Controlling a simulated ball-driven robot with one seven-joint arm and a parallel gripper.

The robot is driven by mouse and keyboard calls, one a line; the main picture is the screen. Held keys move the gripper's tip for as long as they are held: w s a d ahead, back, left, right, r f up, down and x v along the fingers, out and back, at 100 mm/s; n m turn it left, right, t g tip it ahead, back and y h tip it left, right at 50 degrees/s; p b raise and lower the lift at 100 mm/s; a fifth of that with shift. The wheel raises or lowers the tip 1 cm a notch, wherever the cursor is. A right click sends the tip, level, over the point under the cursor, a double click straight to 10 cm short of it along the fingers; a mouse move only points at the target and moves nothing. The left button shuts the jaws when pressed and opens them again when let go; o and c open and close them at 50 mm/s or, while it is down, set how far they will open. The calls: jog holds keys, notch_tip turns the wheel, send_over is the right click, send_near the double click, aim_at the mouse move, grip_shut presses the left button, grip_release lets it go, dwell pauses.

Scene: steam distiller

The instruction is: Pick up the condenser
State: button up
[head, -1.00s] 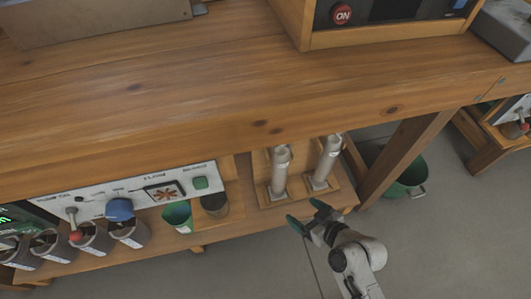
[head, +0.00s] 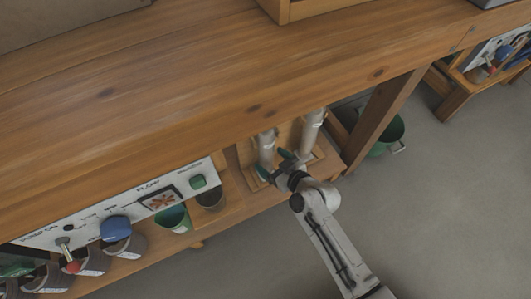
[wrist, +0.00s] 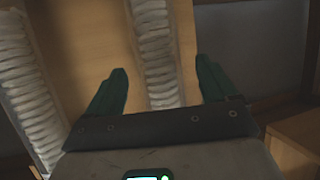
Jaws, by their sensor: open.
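Two pale, upright ribbed cylinders stand in a wooden holder on the low shelf, and they look like condensers. The left condenser (head: 267,146) is partly hidden by my gripper in the head view, and the right condenser (head: 312,128) stands beside it. My gripper (head: 274,164) is open, with its green fingers just in front of the holder. In the wrist view, one ribbed condenser (wrist: 155,45) lies between the spread fingers of my gripper (wrist: 160,75), with a gap on each side. Another condenser (wrist: 27,75) is at the left. Contact is not visible.
The thick wooden bench top (head: 200,80) overhangs the low shelf. A control panel (head: 125,208) and several cups (head: 172,218) are left of the condensers. A bench leg (head: 388,115) and a green bucket (head: 388,135) are at the right. The floor in front is clear.

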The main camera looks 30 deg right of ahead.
aim_at(272, 160)
jog(key=x, duration=0.3)
jog(key=shift+w+f+b, duration=0.1)
jog(key=shift+w+b, duration=0.2)
jog(key=shift+b, duration=0.1)
jog(key=shift+c, duration=0.5)
jog(key=c, duration=0.8)
